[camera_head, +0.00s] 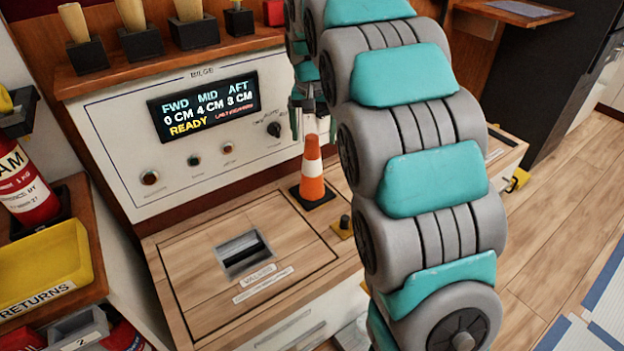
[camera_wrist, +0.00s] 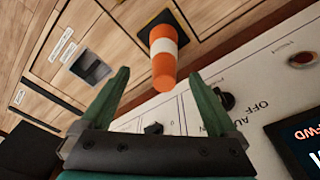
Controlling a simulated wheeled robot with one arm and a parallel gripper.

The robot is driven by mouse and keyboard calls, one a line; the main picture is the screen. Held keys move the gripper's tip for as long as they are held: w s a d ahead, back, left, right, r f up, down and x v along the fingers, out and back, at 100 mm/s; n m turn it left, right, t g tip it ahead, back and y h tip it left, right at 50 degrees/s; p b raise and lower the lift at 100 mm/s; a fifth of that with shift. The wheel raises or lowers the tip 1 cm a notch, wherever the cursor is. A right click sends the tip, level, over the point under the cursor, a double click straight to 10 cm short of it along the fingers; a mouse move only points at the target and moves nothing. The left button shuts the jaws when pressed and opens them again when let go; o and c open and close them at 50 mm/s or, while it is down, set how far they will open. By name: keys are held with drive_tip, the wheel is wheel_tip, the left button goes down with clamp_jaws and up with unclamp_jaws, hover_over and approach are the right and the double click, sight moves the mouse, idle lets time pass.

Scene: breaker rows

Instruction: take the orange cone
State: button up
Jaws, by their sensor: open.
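The orange cone (camera_head: 313,170) has a white band and a black square base. It stands upright on the wooden counter, beside the hatch panel and in front of the white control panel. In the wrist view the cone (camera_wrist: 163,52) is ahead of my gripper (camera_wrist: 158,82), with its tip toward the space between the green fingers. The fingers are apart and nothing is between them. In the head view my gripper (camera_head: 308,106) is just above the cone, partly hidden behind my arm.
The bilge panel (camera_head: 195,170) with knobs and a lit display (camera_head: 205,105) rises close behind the cone. A hatch with a recessed handle (camera_head: 243,254) lies to its left. A yellow returns bin (camera_head: 45,268) and a red extinguisher (camera_head: 25,185) are at far left.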

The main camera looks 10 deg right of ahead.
sight(312, 153)
drive_tip(key=shift+w+f, duration=0.35)
drive_tip(key=shift+w, duration=0.2)
drive_tip(key=shift+w+d+f+p, duration=0.1)
drive_tip(key=shift+w+f, duration=0.15)
drive_tip(key=shift+f, duration=0.95)
drive_tip(key=shift+w+a+f+p, duration=0.1)
drive_tip(key=shift+w+f, duration=0.1)
drive_tip(key=shift+f, duration=1)
drive_tip(key=shift+w+d+f+p, duration=0.1)
drive_tip(key=shift+w+f, duration=0.15)
drive_tip(key=shift+f, duration=0.95)
clamp_jaws()
